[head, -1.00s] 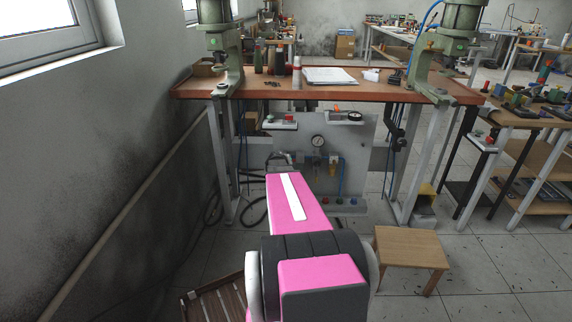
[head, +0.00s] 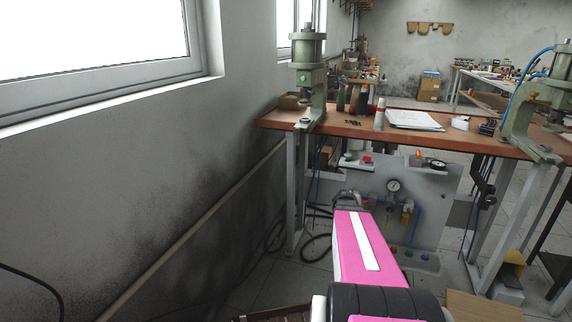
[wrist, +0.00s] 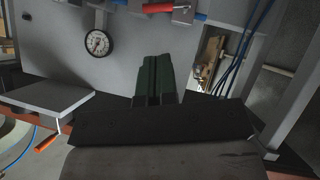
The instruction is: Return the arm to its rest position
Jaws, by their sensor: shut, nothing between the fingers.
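My arm, pink with a white strip, reaches forward from the bottom of the head view towards the pneumatic panel (head: 440,195) under the workbench. My gripper (wrist: 155,78) shows in the wrist view as two dark green fingers side by side. They are shut with nothing between them. A grey panel with a round gauge (wrist: 98,43) lies beyond the fingers. In the head view I cannot clearly make out the gripper beyond the end of the pink link.
The workbench (head: 455,142) carries a green press (head: 308,80) at left, another press (head: 535,105) at right, bottles and papers (head: 412,119). A wall with a window stands close on the left. A wooden stool (head: 480,308) is at lower right. Blue hoses (wrist: 236,60) hang near the gripper.

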